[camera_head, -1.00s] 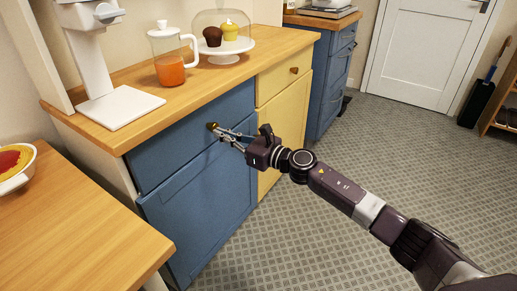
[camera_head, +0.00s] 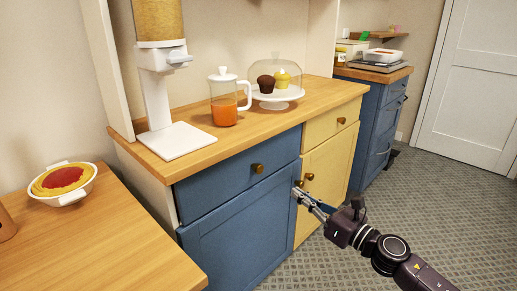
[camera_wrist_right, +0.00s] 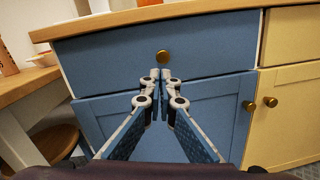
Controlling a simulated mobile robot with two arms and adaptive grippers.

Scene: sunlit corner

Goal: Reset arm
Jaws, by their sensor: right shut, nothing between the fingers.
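My right gripper (camera_head: 304,196) is shut and empty. In the head view it shows in front of the right edge of the blue cabinet door (camera_head: 245,233), overlapping the door's knob (camera_head: 299,184). In the right wrist view its fingertips (camera_wrist_right: 160,74) meet just below the brass knob (camera_wrist_right: 163,57) of the blue drawer (camera_wrist_right: 215,45). That knob also shows in the head view (camera_head: 257,168), left of the gripper and apart from it. The drawer looks closed. My left gripper is not in view.
The wooden counter (camera_head: 200,157) holds a dispenser (camera_head: 160,85), an orange juice pitcher (camera_head: 224,100) and a domed cake stand (camera_head: 277,98). Yellow cabinet (camera_head: 325,180) adjoins; open floor (camera_head: 455,190) lies right.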

